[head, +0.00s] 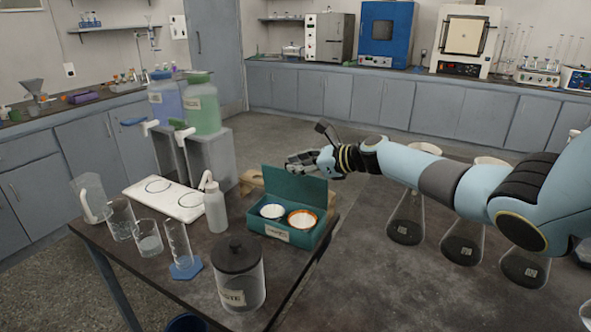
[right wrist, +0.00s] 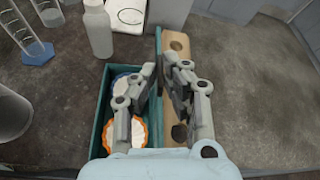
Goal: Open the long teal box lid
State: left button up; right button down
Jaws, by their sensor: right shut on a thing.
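The long teal box (head: 256,222) stands near the table's right edge in the head view. Its teal lid (head: 293,185) is raised, standing roughly upright at the back of the box. Inside lie a white-and-blue round piece (head: 272,211) and an orange-rimmed white one (head: 302,219). My right gripper (head: 303,162) is at the lid's top edge. In the right wrist view the lid is seen edge-on between the fingers of my right gripper (right wrist: 159,68), which is shut on it. The fingers hide part of the lid. My left gripper is not in view.
A wooden rack with holes (right wrist: 178,130) lies right behind the lid. A white squeeze bottle (head: 215,209) stands left of the box. A dark-lidded jar (head: 238,285) and a cylinder (head: 179,245) are nearer. Several flasks (head: 462,235) stand to the right.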

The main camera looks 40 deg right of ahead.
jog(key=shift+d, duration=0.2)
jog(key=c, duration=1.5)
grip_release()
jog(key=shift+w, duration=0.1)
jog(key=v, duration=1.2)
jog(key=shift+d, duration=0.1)
